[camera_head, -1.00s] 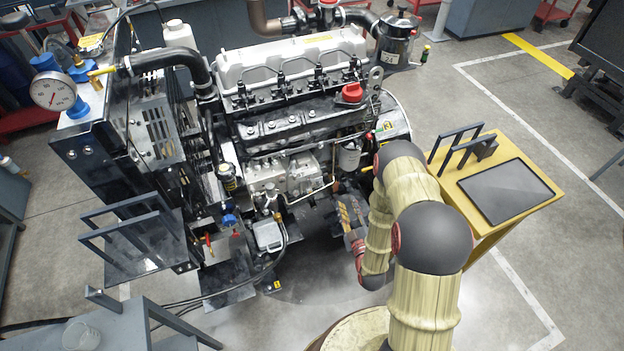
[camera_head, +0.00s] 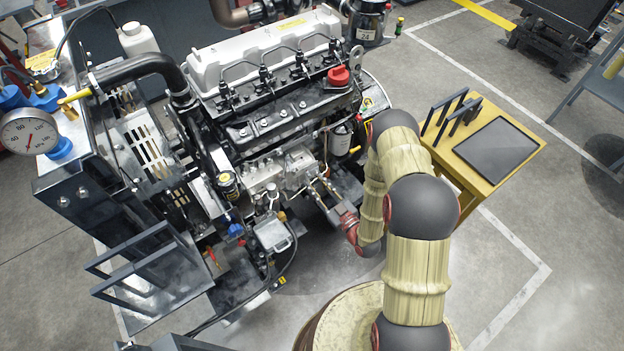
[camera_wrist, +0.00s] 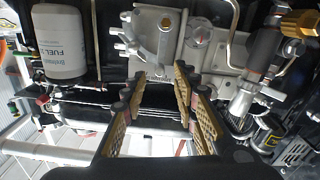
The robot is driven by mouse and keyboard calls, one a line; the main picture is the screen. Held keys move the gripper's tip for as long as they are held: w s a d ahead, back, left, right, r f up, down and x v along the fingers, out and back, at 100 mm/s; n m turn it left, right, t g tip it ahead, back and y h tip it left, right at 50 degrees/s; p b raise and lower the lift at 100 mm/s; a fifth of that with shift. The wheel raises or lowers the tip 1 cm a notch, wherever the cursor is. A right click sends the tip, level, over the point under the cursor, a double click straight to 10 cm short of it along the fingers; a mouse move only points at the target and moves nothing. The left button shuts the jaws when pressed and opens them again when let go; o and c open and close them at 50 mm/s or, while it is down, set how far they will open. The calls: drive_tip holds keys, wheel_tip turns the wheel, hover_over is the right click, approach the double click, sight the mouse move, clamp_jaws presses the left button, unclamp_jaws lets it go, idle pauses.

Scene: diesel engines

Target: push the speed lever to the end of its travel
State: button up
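The diesel engine (camera_head: 265,105) stands in the middle of the head view. Its pale metal injection pump (camera_head: 275,172) is on the near side; it also fills the upper middle of the wrist view (camera_wrist: 200,48). I cannot single out the speed lever with certainty; a small grey fitting with a round boss (camera_wrist: 166,20) sits on the pump. My gripper (camera_head: 318,186) is at the right end of the pump in the head view. In the wrist view my gripper (camera_wrist: 161,72) is open, its fingers apart, tips just below the pump housing. Nothing shows between the fingers; contact cannot be told.
A white fuel filter (camera_wrist: 62,42) is left of the fingers. A brass fitting (camera_wrist: 298,24) and pipes are at the right. A yellow stand (camera_head: 520,120) with a dark panel is beside my arm. A gauge (camera_head: 28,133) and dark frame are at the left.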

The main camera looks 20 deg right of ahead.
sight(311, 177)
drive_tip(key=shift+x, duration=1.7)
drive_tip(key=shift+c, duration=0.5)
clamp_jaws()
